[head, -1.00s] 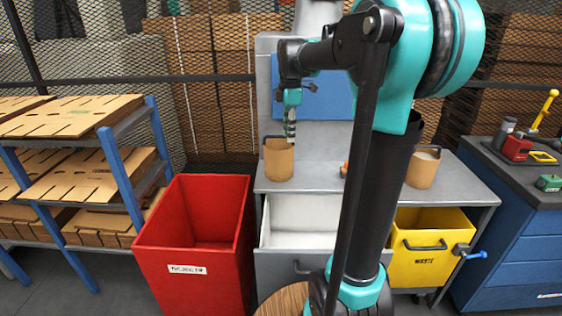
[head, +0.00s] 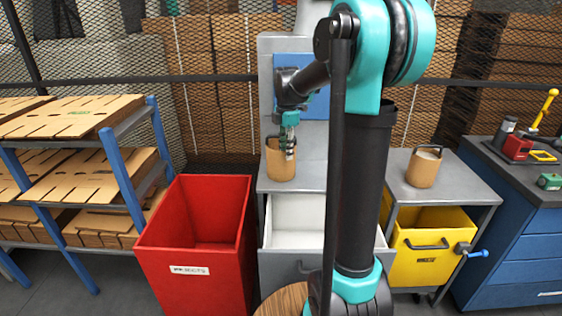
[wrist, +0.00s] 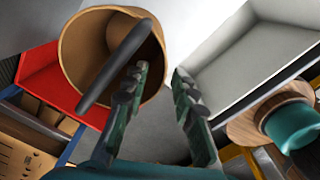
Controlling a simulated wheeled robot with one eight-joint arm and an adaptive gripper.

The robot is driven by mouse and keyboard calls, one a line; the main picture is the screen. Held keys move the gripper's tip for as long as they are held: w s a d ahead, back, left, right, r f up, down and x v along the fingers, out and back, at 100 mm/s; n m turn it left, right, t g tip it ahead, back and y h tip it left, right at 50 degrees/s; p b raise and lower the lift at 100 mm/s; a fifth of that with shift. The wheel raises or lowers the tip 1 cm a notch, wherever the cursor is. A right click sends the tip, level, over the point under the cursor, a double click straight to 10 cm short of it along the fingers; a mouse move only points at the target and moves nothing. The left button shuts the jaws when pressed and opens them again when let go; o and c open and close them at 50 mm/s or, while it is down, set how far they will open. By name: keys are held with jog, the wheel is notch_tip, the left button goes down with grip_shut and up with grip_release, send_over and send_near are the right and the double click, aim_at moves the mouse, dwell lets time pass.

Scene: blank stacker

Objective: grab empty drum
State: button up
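A brown cardboard drum (head: 281,162) with a dark handle stands upright on the left part of the grey bench. Its open mouth faces the wrist camera, where the drum (wrist: 75,45) looks empty inside. My gripper (head: 288,148) is at its rim in the head view. In the wrist view my gripper (wrist: 160,70) is open, with one fingertip over the drum's mouth and the other outside its right wall. Whether a finger touches the wall, I cannot tell. A second brown drum (head: 423,172) stands on the bench's right part, with pale material in it.
The grey bench (head: 400,190) has a white open drawer (head: 300,222) below. A red bin (head: 195,245) stands to the left and a yellow waste bin (head: 425,258) under the right part. A shelf of flat cardboard (head: 75,120) is far left. A blue cabinet (head: 500,240) stands at right.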

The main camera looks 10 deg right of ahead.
jog(key=shift+d+f, duration=0.15)
jog(key=shift+f, duration=2.65)
grip_shut()
